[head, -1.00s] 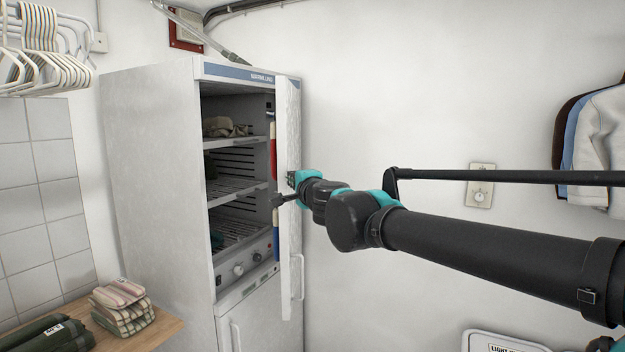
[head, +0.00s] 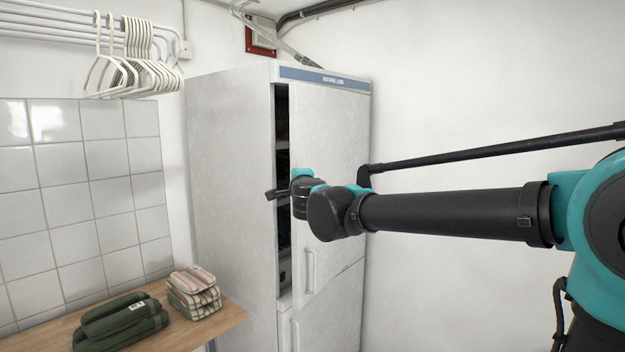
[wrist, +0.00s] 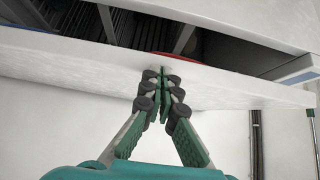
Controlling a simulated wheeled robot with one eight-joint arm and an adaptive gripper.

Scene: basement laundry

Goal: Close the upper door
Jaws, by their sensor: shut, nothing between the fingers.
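The upper door (head: 330,135) of the tall white cabinet (head: 232,170) stands slightly ajar. A dark gap shows along its left edge in the head view. My gripper (head: 270,194) is at that left edge, in front of the gap, with its fingers pointing left. In the wrist view the fingertips of my gripper (wrist: 162,72) are together and empty, right at the edge of the upper door (wrist: 85,62). I cannot tell whether they touch it. Dark shelves show behind the door. My wrist hides part of the door's middle.
A lower door (head: 335,315) is below the upper one and looks closed. White hangers (head: 130,70) hang from a rack at upper left.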

